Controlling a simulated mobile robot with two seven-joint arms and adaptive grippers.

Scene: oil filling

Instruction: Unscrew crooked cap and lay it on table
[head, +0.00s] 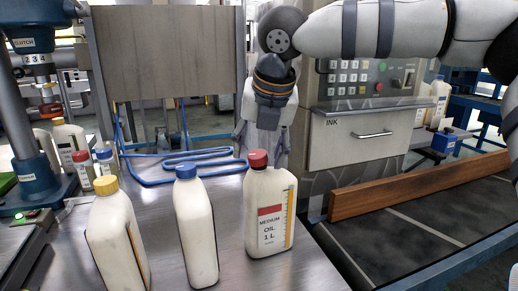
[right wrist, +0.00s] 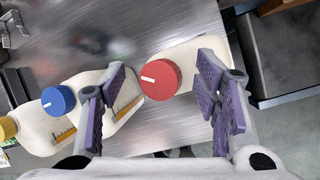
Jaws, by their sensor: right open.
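Three white oil bottles stand in a row on the metal table (head: 165,240): one with a yellow cap (head: 106,184), one with a blue cap (head: 186,171) and one with a red cap (head: 257,158). The red cap looks slightly tilted on its labelled bottle (head: 270,210); I cannot tell this for certain. My right gripper (head: 261,142) is open and empty, pointing down just behind and above the red cap. In the right wrist view the red cap (right wrist: 161,80) shows between and beyond the purple-padded fingers, apart from them. My left gripper is not in view.
A dark conveyor (head: 420,225) with a wooden rail (head: 420,184) lies right of the table. A blue hose (head: 180,166) lies at the back. A press-like machine (head: 40,170) and smaller bottles (head: 104,160) stand at left. The table behind the blue-capped bottle has bare room.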

